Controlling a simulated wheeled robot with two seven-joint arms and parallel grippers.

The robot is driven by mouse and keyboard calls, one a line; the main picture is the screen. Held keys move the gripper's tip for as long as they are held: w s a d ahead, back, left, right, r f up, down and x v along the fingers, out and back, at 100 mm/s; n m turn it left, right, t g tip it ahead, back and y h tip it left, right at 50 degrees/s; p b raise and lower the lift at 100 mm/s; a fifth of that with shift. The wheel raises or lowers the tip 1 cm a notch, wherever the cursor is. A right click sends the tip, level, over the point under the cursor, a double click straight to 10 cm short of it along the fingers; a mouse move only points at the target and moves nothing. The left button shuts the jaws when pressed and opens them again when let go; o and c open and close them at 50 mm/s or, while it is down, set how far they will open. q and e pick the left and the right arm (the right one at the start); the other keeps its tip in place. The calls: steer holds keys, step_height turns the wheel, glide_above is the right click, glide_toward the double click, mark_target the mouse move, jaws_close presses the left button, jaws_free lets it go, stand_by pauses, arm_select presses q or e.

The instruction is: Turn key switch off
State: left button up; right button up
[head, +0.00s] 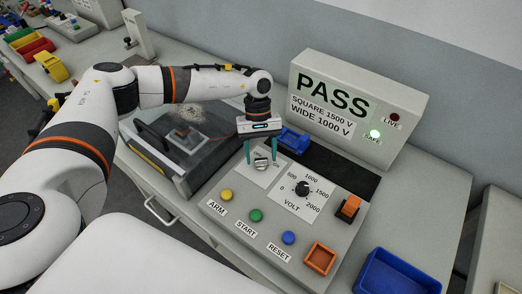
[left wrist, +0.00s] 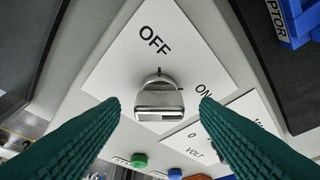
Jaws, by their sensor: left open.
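The silver key switch (head: 262,163) stands on a white plate with OFF and ON labels on the grey control panel (head: 225,212). In the left wrist view the key switch (left wrist: 159,98) is at the centre, with OFF above it and ON to its upper right. I cannot tell for sure which label the key points to. My left gripper (head: 261,157) is open over it, pointing down. Its green fingers (left wrist: 160,104) are on either side of the key with gaps, not visibly touching it. My right gripper is not in view.
A voltage dial (head: 302,189), a yellow button (head: 226,195), a green button (head: 256,215) and a blue button (head: 288,238) share the panel. The display box (head: 383,98) behind reads PASS, with the green SAFE lamp (head: 375,134) lit. A blue connector (head: 293,140) lies close behind the key.

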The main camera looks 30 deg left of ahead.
arm_select(q)
steer(key=shift+s+d+f, duration=0.1)
steer(key=shift+s+f, duration=0.1)
steer(key=shift+f, duration=0.25)
steer(key=shift+c, duration=0.2)
steer(key=c, duration=0.9)
steer(key=shift+c, duration=0.2)
